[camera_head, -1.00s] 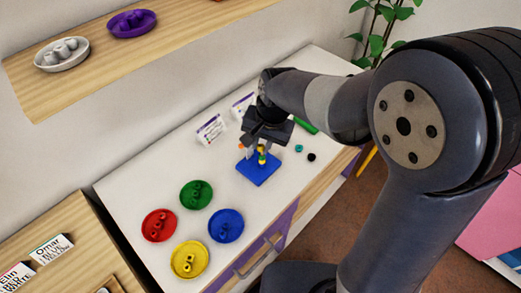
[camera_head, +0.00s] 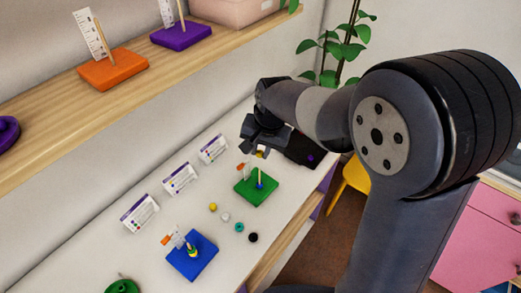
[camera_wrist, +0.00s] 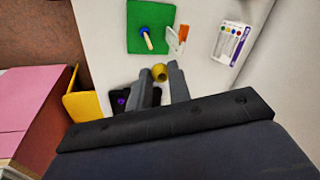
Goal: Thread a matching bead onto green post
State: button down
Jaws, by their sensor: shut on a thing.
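My gripper (camera_head: 262,148) is shut on a yellow bead (camera_wrist: 159,72), held between the fingertips. In the head view the yellow bead (camera_head: 261,153) shows just under the jaws, above and behind the green board. The green board (camera_head: 268,193) lies on the table and carries a thin pale post (camera_head: 259,174) with a blue bead (camera_head: 260,186) at its foot. In the wrist view the green board (camera_wrist: 137,42) is at the top, and the post (camera_wrist: 148,41) with its blue bead (camera_wrist: 143,30) lies beyond the held bead. The held bead is apart from the post.
A blue board (camera_head: 204,262) with a beaded post sits nearer. Loose yellow (camera_head: 212,207), white (camera_head: 225,217), teal (camera_head: 239,227) and black (camera_head: 253,237) beads lie between the boards. A dark board (camera_head: 299,150) lies behind my gripper.

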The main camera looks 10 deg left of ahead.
jog(key=shift+s+d+b+x, duration=0.1)
jog(key=shift+d+b+x, duration=0.05)
jog(key=shift+b+x, duration=0.55)
jog(key=shift+s+d+b+x, duration=0.15)
jog(key=shift+b+x, duration=0.35)
jog(key=shift+x, duration=0.35)
jog(key=shift+s+d+b+x, duration=0.1)
jog(key=shift+b+x, duration=0.5)
jog(key=shift+x, duration=0.2)
jog(key=shift+b+x, duration=0.65)
jog(key=shift+x, duration=0.35)
jog(key=shift+s+d+f+b, duration=0.1)
jog(key=shift+f+b, duration=0.2)
jog(key=shift+f, duration=0.1)
jog(key=shift+s+d+f+b, duration=0.1)
jog(key=shift+f+b, duration=0.15)
jog(key=shift+f, duration=0.2)
jog(key=c, duration=1.2)
grip_release()
jog(key=shift+c, duration=0.2)
jog(key=v, duration=1.1)
jog(key=shift+b, duration=0.3)
jog(key=shift+a, duration=0.1)
